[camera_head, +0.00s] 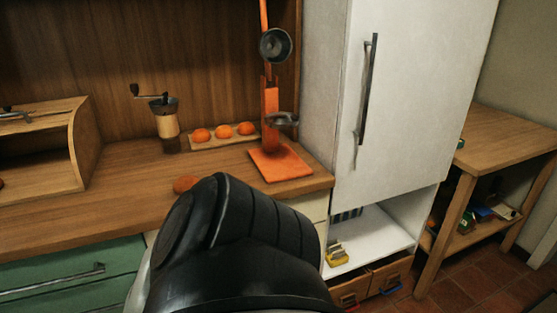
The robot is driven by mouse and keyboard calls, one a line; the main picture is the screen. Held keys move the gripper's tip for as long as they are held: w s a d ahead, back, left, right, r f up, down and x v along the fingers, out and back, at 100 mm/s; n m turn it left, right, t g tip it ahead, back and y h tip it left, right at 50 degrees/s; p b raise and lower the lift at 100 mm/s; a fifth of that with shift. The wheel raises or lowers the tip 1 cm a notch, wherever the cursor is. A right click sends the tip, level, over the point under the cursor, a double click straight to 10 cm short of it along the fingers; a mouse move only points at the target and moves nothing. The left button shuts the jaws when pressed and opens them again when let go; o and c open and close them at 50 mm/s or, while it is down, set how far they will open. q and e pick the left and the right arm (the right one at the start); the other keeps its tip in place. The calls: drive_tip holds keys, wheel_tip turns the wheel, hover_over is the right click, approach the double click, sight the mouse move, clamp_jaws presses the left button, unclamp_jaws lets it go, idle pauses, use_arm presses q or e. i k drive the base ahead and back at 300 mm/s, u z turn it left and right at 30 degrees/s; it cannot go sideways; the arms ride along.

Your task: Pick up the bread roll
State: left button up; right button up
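A small orange-brown rounded thing (186,184), which looks like a bread roll, lies on the wooden counter just beyond my arm; my arm may cover its lower edge. Three similar orange rounded pieces (224,132) sit in a row on a small wooden board further back. I cannot tell for certain which of these is the bread roll. A large black link of one of my arms fills the bottom middle of the view. Neither gripper is in view.
A wooden bread box (82,152) stands open at left, with a grinder (165,120) right of it. An orange stand (281,163) with hanging metal ladles is near the counter's right end. A white fridge (410,95) stands beyond. The counter's front left is clear.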

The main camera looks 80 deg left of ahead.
sight(183, 183)
drive_tip(key=u, duration=2.35)
